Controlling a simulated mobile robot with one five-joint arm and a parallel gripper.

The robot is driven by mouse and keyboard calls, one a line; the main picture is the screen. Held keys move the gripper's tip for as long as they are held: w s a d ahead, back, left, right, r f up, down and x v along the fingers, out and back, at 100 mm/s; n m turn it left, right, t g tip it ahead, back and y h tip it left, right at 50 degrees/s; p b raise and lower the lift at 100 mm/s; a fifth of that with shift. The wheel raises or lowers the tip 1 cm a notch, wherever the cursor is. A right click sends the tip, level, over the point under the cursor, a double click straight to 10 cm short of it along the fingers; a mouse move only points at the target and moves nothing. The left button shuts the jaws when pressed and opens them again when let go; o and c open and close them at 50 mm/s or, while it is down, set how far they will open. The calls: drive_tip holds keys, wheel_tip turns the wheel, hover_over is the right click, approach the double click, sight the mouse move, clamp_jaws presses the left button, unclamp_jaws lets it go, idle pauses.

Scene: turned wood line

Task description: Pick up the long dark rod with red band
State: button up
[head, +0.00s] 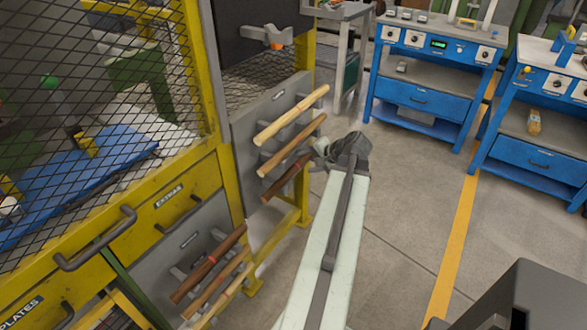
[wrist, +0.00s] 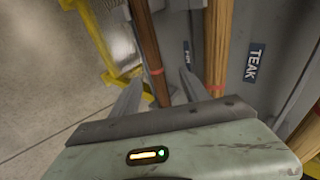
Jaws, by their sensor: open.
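A dark rod with a red band (head: 200,270) lies in the lower rack at the lower left of the head view, slanting across its pegs. Another dark rod (head: 284,182) is the lowest of three in the upper rack. My gripper (head: 320,152) is open near that rod's right end. In the wrist view, a dark brown rod with a red band (wrist: 150,45) shows between my open fingers (wrist: 160,76), nothing gripped. It is probably the upper rack's dark rod. I cannot tell whether the fingers reach around it in depth.
A paler rod with a red band (wrist: 216,45) runs close beside the right finger, near a TEAK label (wrist: 256,63). Light (head: 290,115) and mid-brown (head: 291,146) rods hang above. A yellow mesh cage (head: 100,75) stands left.

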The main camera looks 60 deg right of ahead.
sight(298, 166)
drive_tip(key=shift+w+d+f+b, duration=0.25)
drive_tip(key=shift+w+f+b, duration=0.1)
drive_tip(key=shift+f+b, duration=0.15)
drive_tip(key=shift+w+d+f+b, duration=0.25)
drive_tip(key=shift+w+f+b, duration=0.1)
drive_tip(key=shift+f+b, duration=0.15)
drive_tip(key=b+x, duration=0.2)
drive_tip(key=x, duration=0.1)
drive_tip(key=b+x, duration=0.1)
drive_tip(key=b, duration=0.1)
drive_tip(key=shift+d+f, duration=0.1)
drive_tip(key=shift+f, duration=0.5)
drive_tip(key=shift+w, duration=0.25)
drive_tip(key=shift+r, duration=0.15)
clamp_jaws()
